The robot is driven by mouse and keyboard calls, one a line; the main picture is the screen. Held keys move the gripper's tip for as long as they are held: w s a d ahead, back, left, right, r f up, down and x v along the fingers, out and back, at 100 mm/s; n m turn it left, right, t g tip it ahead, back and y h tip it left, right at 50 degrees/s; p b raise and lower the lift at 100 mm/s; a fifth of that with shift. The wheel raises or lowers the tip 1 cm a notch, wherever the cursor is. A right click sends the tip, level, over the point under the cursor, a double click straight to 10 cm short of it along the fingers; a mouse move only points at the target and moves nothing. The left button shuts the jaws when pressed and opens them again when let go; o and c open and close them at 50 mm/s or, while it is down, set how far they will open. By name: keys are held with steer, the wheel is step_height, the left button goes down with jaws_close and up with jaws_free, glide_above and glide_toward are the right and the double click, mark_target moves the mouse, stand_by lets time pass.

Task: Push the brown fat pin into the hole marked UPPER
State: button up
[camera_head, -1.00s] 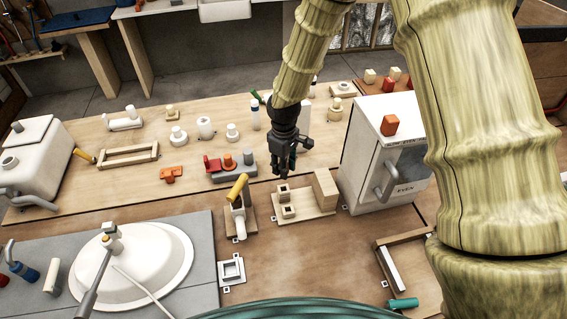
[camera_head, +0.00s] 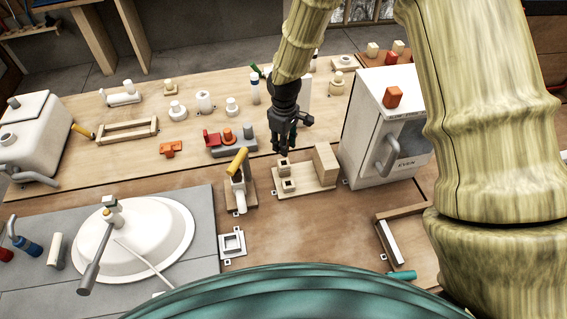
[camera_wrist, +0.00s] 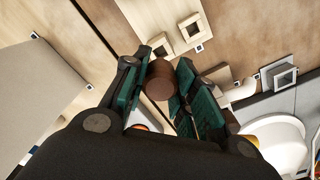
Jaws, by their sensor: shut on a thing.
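My gripper (camera_head: 284,150) is just behind and above a wooden board (camera_head: 310,186) that carries two small pale square blocks with holes. In the wrist view my gripper (camera_wrist: 162,88) is shut on a brown fat pin (camera_wrist: 160,80), whose round end shows between the green finger pads. The rear holed block (camera_head: 283,167) and the front holed block (camera_head: 289,185) also show in the wrist view, one above the pin (camera_wrist: 160,46) and one to its right (camera_wrist: 189,27). The pin is apart from both. I cannot read any UPPER mark.
A taller wooden block (camera_head: 325,165) stands at the board's right end, with a white oven (camera_head: 385,140) beyond it. A stand with a yellow handle (camera_head: 238,163) is close on the left. A grey block with red and orange parts (camera_head: 231,141) lies behind left.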

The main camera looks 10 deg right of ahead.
steer(key=shift+f, duration=0.15)
steer(key=shift+f+b, duration=0.65)
steer(key=shift+f, duration=0.85)
steer(key=shift+f+b, duration=0.65)
steer(key=shift+f, duration=1.1)
stand_by(2.8)
steer(key=o, duration=1.1)
step_height(320, 180, up, 12)
steer(key=shift+r, duration=0.1)
